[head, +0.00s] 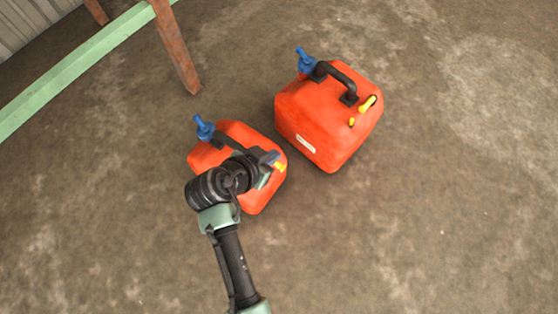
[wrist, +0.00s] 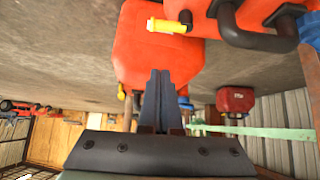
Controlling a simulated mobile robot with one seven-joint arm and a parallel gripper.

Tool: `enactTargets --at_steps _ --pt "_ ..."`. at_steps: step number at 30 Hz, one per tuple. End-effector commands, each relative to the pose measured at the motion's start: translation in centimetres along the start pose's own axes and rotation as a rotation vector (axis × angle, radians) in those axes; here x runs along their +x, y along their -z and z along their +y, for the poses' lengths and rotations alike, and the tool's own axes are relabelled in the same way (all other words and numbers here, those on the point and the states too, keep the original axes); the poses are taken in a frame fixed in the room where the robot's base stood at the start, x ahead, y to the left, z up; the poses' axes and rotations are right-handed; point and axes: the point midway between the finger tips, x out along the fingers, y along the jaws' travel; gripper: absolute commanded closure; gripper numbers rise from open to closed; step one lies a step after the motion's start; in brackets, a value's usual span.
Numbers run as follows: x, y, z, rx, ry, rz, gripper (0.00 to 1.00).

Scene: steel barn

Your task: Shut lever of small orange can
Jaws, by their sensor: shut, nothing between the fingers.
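The small orange can (head: 257,197) stands on the floor left of the larger can, partly hidden behind my arm. It has a dark handle and a blue cap (head: 203,128). Its yellow lever (head: 281,167) shows at the right end of its top. In the wrist view the near can (wrist: 257,10) is upside down at the top right, with its yellow lever (wrist: 174,26) sticking out sideways. My gripper (head: 270,159) is shut and empty over the small can, close beside the lever. In the wrist view the fingertips (wrist: 160,73) lie below the lever in the picture; I cannot tell whether they touch.
The larger orange can (head: 315,115) stands close by on the right, with a black handle, blue cap and yellow lever. A green rail (head: 85,60) on a rusty post (head: 175,48) is at the upper left. The floor to the right and in front is clear.

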Motion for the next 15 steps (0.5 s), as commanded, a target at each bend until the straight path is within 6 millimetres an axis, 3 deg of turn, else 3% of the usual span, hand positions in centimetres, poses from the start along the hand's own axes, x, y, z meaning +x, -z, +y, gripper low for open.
enactTargets --at_steps 9,15 --pt "0.2 0.1 -0.1 0.000 0.001 0.001 1.00" --pt "2.7 -0.2 -0.1 0.002 0.001 0.002 1.00"
